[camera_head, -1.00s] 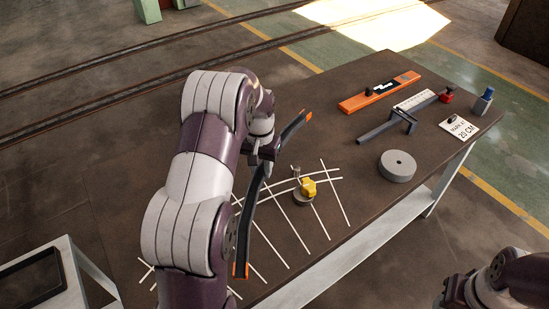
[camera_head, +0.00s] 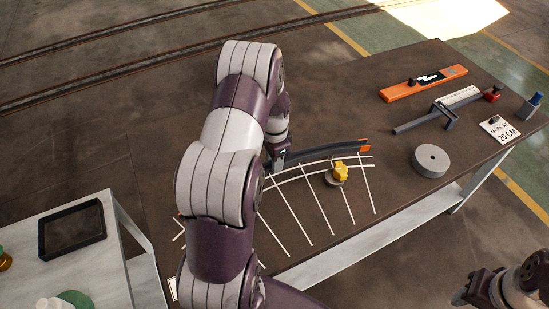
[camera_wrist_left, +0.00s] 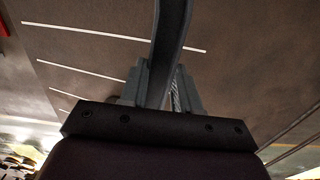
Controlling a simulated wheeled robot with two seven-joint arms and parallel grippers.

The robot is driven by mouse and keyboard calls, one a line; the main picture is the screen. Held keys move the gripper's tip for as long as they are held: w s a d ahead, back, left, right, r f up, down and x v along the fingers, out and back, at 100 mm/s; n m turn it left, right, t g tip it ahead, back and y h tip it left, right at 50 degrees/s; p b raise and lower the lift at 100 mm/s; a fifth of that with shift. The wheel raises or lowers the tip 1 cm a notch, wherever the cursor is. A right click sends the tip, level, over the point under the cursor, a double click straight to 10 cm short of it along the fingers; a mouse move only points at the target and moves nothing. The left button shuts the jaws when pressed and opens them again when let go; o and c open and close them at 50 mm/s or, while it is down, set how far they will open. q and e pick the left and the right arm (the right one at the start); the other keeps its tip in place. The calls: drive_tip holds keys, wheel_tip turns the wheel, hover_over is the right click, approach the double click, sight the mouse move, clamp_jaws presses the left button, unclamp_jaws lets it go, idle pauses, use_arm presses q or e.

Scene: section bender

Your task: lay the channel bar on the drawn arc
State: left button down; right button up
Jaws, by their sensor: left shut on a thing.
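The channel bar (camera_head: 330,150) is a dark curved bar with an orange end at its right. My left gripper (camera_head: 277,160) is shut on it, and the left wrist view shows the bar (camera_wrist_left: 171,35) between the fingers (camera_wrist_left: 157,85). The rest of the bar to the left is hidden behind my left arm. The drawn arc (camera_head: 300,172) is a white curved line crossed by several straight white lines on the brown table (camera_head: 400,190). The bar's visible part appears just beyond the arc; its height is unclear. My right gripper (camera_head: 468,292) is at the lower right, away from the table.
A yellow-topped piece (camera_head: 340,171) stands on the arc. A grey disc (camera_head: 431,160), a caliper-like tool (camera_head: 430,118), an orange level (camera_head: 424,83) and a "20 CM" card (camera_head: 499,130) lie to the right. A side table with a black tray (camera_head: 72,230) stands at left.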

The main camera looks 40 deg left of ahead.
use_arm(q)
drive_tip(key=b, duration=0.4)
hover_over(275, 183)
wheel_tip(275, 183, down, 6)
drive_tip(key=shift+w+a+r, duration=0.1)
drive_tip(key=shift+a, duration=0.05)
drive_tip(key=shift+p, duration=0.35)
drive_tip(key=shift+f, duration=0.45)
idle(0.7)
drive_tip(key=shift+f+b, duration=0.2)
drive_tip(key=shift+b, duration=0.1)
drive_tip(key=shift+f, duration=0.25)
idle(0.4)
drive_tip(key=c, duration=0.7)
unclamp_jaws()
drive_tip(key=shift+c, duration=0.2)
